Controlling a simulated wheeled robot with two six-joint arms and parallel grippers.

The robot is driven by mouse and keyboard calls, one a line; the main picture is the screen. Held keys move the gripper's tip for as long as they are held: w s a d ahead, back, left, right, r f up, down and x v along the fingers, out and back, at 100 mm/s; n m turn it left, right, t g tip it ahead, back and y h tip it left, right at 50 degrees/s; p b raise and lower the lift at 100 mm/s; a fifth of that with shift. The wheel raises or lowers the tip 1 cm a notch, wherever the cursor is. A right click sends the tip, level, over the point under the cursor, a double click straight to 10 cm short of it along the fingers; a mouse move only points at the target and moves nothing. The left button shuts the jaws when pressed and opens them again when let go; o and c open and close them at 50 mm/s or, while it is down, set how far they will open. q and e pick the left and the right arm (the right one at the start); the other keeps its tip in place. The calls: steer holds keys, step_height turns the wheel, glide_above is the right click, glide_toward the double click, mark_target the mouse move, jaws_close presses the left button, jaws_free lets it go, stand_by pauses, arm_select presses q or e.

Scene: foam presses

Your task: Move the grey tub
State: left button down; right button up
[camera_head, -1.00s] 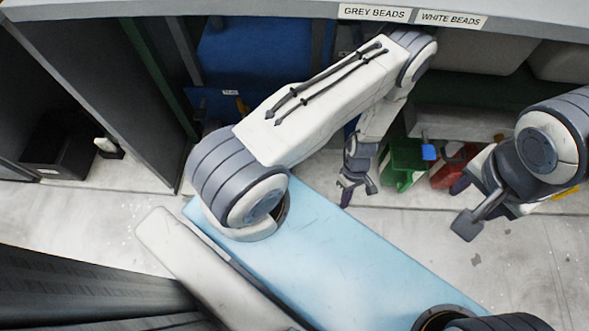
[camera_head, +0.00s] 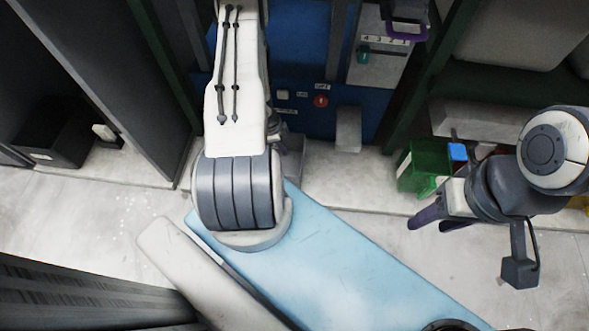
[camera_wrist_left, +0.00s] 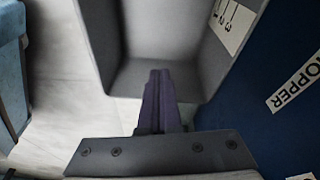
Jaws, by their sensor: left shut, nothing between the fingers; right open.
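A grey open-topped box (camera_wrist_left: 185,45) with a white number label fills the upper middle of the left wrist view; it looks like the grey tub. My left gripper (camera_wrist_left: 158,78) is shut and empty, its dark purple fingertips overlapping the box's lower part in that view. I cannot tell whether they touch it. My right gripper (camera_head: 438,222) is open and empty at the right, below a green container (camera_head: 425,165).
A blue machine (camera_head: 300,105) with a red button stands behind my left arm; its HOPPER side (camera_wrist_left: 285,95) is beside the box. A grey block (camera_head: 348,130) stands before it. A black bin (camera_head: 60,145) sits at left. The pale floor (camera_head: 90,225) is clear at lower left.

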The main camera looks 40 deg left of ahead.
arm_select(q)
steer(key=s+a+m, duration=0.2)
steer(key=b, duration=0.8)
glide_toward(297, 173)
steer(key=shift+h, duration=0.4)
steer(key=f, duration=0.1)
steer(key=a+f, duration=0.1)
steer(key=f, duration=0.1)
steer(key=a+f, duration=0.1)
steer(key=f, duration=0.1)
steer(key=shift+s, duration=0.4)
steer(key=w+d+b, duration=0.2)
steer(key=d, duration=0.1)
steer(key=shift+w+d, duration=0.1)
steer(key=shift+d, duration=0.15)
arm_select(e)
step_height(297, 173, down, 10)
steer(key=shift+s+a+f+n, duration=0.25)
steer(key=shift+s+a+n, duration=0.1)
steer(key=shift+s+n, duration=0.05)
arm_select(q)
steer(key=shift+r, duration=0.1)
arm_select(e)
steer(key=shift+r, duration=0.1)
